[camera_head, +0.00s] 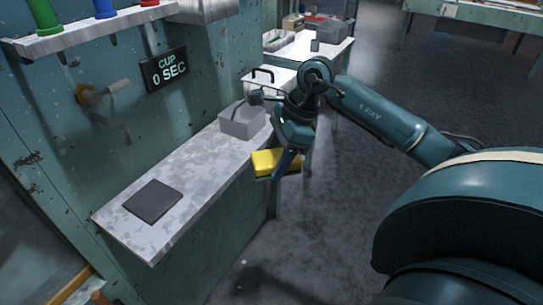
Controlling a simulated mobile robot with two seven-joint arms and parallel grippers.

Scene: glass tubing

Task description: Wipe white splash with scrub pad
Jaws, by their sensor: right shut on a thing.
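The scrub pad is a yellow block (265,162) at the right edge of the narrow bench (140,240). My right gripper (287,161) points down and is shut on the pad, partly covering its right side. The pad appears beside the bench edge; I cannot tell whether it touches the bench. The bench top is mottled grey and white, and I cannot pick out a distinct white splash on it. My left gripper is not in view.
A dark flat mat (152,201) lies on the bench's near part. A grey open bin (242,122) stands at its far end. A sign (165,69) and a pipe stub (117,86) are on the wall. Open floor (350,210) lies right of the bench.

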